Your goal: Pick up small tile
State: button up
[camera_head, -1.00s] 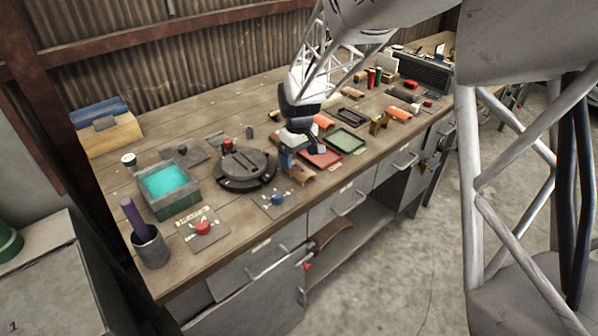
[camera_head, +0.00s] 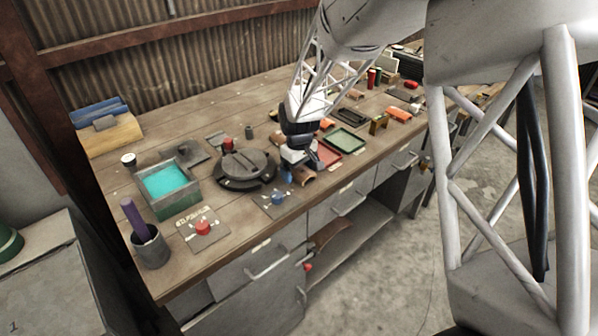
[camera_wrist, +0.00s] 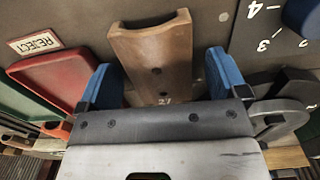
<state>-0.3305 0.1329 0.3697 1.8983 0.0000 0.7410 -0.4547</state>
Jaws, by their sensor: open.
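A brown curved tile (camera_wrist: 155,55) with dark holes lies in the middle of the wrist view, between my gripper's blue fingers. In the head view the tile (camera_head: 305,177) is partly hidden behind my gripper, near the front edge of the bench. My gripper (camera_wrist: 162,75) is open, with one blue finger on each side of the tile. The fingers look apart from it, and contact cannot be told. In the head view my gripper (camera_head: 292,172) is low over the bench beside the tile.
A red tray (camera_wrist: 50,80) labelled REJECT is left of the tile in the wrist view. A green tray (camera_head: 346,140), a round dark turntable (camera_head: 246,168) and a blue-knob dial plate (camera_head: 277,199) are nearby on the workbench (camera_head: 205,105). Several orange tiles lie farther back.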

aim_at(299, 169)
dwell(0.4)
jog(key=c, duration=1)
jog(key=shift+r, duration=0.1)
jog(key=shift+c, duration=0.2)
jog(key=shift+r, duration=0.8)
notch_tip(299, 169, up, 2)
jog(key=shift+s, duration=0.1)
jog(key=s+d, duration=0.2)
jog(key=s, duration=0.5)
jog(key=s+d+r, duration=0.1)
jog(key=s+d, duration=0.2)
jog(key=s, duration=0.5)
jog(key=shift+r, duration=0.1)
jog(key=shift+w, duration=0.1)
